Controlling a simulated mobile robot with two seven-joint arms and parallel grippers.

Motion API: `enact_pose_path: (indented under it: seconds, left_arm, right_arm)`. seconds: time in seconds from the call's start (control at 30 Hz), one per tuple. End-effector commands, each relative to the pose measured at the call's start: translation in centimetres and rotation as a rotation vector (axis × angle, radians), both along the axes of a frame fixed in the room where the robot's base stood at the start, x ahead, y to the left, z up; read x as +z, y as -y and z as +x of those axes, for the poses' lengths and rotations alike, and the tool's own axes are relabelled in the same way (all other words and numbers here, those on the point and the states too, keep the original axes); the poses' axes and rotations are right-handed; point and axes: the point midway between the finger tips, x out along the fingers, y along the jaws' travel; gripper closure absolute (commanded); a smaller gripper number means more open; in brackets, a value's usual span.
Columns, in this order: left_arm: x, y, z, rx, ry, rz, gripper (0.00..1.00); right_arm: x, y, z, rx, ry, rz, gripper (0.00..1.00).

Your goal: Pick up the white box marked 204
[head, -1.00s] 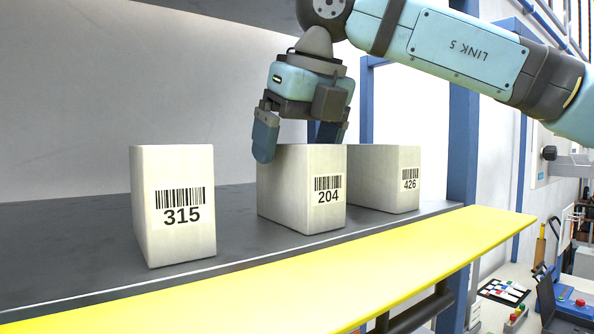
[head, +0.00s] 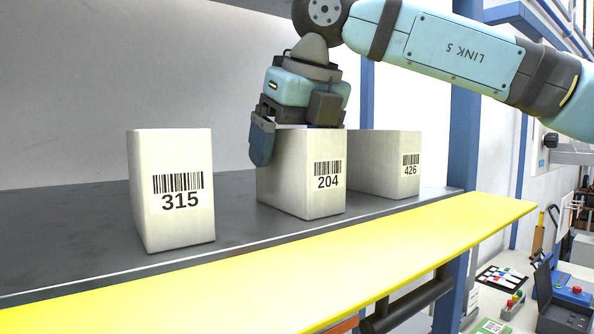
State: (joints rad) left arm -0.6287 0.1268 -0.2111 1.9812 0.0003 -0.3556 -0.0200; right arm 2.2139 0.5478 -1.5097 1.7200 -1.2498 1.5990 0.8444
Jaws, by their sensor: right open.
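The white box marked 204 (head: 300,190) stands upright on the dark shelf, between two similar boxes. My right gripper (head: 295,145) is over it, pointing down and open. One finger hangs beside the box's left side, near its upper edge. The other finger is hidden behind the box. I cannot tell whether the fingers touch the box. My left gripper is not in view.
A white box marked 315 (head: 178,200) stands to the left with a gap. A white box marked 426 (head: 392,170) stands close on the right, partly behind 204. A yellow rail (head: 400,255) runs along the shelf's (head: 80,240) front. A blue post (head: 463,140) is at right.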

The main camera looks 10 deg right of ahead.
Motion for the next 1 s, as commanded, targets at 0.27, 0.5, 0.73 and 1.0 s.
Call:
enact_pose_path:
  seconds: [0.27, 0.5, 0.73, 1.0]
  left_arm:
    - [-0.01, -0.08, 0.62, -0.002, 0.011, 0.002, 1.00]
    - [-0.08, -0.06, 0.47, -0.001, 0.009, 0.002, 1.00]
    - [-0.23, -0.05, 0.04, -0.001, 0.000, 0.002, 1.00]
    - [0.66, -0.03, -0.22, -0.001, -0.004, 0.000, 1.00]
  right_arm:
    - [-0.17, 0.02, 0.01, 0.000, -0.001, -0.001, 0.18]
    - [-0.17, 0.02, 0.01, 0.000, -0.001, 0.000, 0.73]
    - [-0.08, 0.02, 0.01, -0.001, 0.000, 0.000, 0.73]
    - [0.72, 0.02, 0.01, -0.001, 0.001, 0.001, 0.73]
